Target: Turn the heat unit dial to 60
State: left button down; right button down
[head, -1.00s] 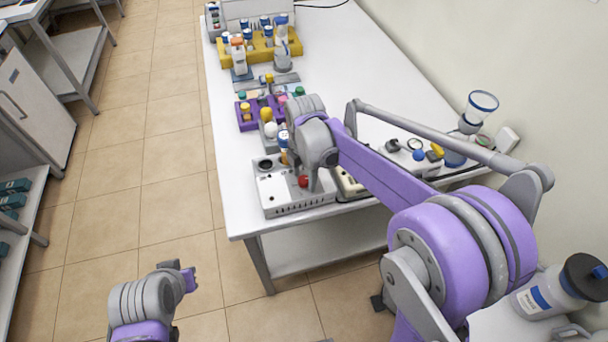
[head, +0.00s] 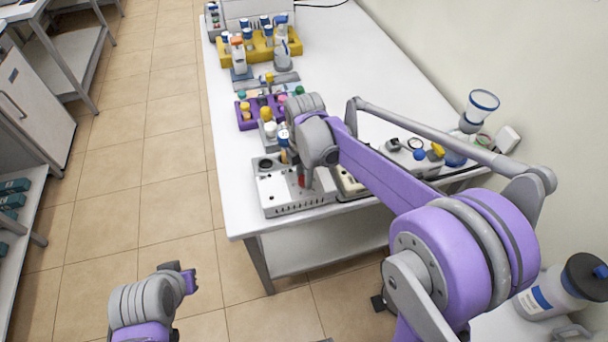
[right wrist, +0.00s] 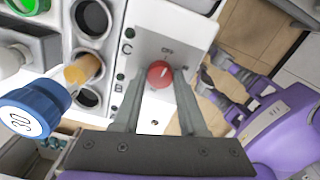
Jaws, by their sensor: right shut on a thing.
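The heat unit (head: 283,205) is a white box with round wells, near the front edge of the table. Its red dial (right wrist: 159,74) carries a pale mark near the top in the right wrist view. My right gripper (right wrist: 158,85) points down at the unit, with its two fingers shut on opposite sides of the dial. In the head view the gripper (head: 305,178) largely hides the dial. The numbers around the dial are too small to read. My left gripper (head: 189,278) hangs over the floor, away from the table, its fingers apart and empty.
A blue-capped vial marked 30 (right wrist: 35,108) and an amber tube (right wrist: 83,69) are close beside my right gripper. A purple rack (head: 247,122) and a yellow rack (head: 262,55) stand farther back. The table's right side has bare room (head: 350,80).

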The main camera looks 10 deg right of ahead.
jog(key=m, duration=0.3)
jog(key=shift+m+b, duration=0.3)
jog(key=shift+b, duration=0.1)
jog(key=m, duration=0.4)
jog(key=shift+m+b, duration=0.3)
jog(key=shift+b, duration=0.1)
jog(key=m, duration=0.4)
jog(key=m+b, duration=0.1)
jog(key=m, duration=0.8)
jog(key=shift+m, duration=0.3)
jog(key=m, duration=0.8)
jog(key=shift+m+b, duration=0.35)
jog(key=shift+m, duration=0.05)
pick_arm(q)
jog(key=shift+s+f, duration=0.3)
jog(key=shift+f, duration=0.5)
jog(key=shift+s+f, duration=0.3)
jog(key=shift+f, duration=0.5)
jog(key=shift+s+f, duration=0.3)
jog(key=shift+f, duration=0.5)
pick_arm(e)
jog(key=shift+m, duration=1.8)
